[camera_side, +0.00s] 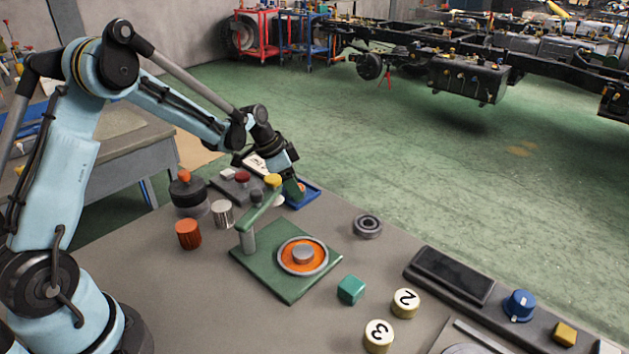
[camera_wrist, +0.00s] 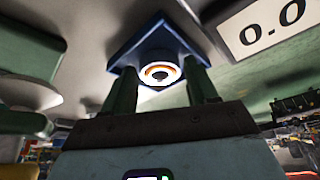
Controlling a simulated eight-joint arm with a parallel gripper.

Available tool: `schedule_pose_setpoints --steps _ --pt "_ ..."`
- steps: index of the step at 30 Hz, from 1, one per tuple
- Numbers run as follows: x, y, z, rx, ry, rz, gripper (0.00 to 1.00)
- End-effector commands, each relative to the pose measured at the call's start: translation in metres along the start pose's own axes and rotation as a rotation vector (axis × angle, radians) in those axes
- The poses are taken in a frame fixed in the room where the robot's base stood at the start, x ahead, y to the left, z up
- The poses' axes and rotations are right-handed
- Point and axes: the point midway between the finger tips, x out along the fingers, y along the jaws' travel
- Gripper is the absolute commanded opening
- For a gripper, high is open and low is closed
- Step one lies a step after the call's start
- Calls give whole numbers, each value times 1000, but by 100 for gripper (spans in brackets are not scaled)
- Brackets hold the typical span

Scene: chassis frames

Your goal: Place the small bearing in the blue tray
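My gripper (camera_side: 292,190) is low over the blue tray (camera_side: 312,186) at the back of the bench. In the wrist view, a small ring-shaped bearing (camera_wrist: 160,72) with a pale rim, an orange band and a dark centre shows between my two green fingers. The blue tray (camera_wrist: 128,50) is right behind it. The fingers stand apart, close to either side of the bearing. I cannot tell whether they touch it, or whether it rests on the tray. A separate grey bearing (camera_side: 368,226) lies on the bench, right of the tray.
A green fixture plate (camera_side: 290,284) with a lever arm and an orange ringed disc stands mid-bench. A teal cube (camera_side: 351,289), numbered cylinders (camera_side: 404,303) and a dark flat block (camera_side: 449,275) lie to the right. An orange cylinder (camera_side: 188,234) and a ribbed metal cylinder (camera_side: 222,213) stand left.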

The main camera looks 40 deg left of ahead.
Motion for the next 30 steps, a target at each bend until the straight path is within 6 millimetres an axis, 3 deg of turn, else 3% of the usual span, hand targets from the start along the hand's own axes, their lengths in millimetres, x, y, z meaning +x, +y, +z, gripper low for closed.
schedule_pose_setpoints --steps 8,13,30 --pt "-1 0 0 0 0 0 58" --pt "-12 0 -1 -1 0 0 58" --pt "-107 0 -1 -1 0 -1 58"
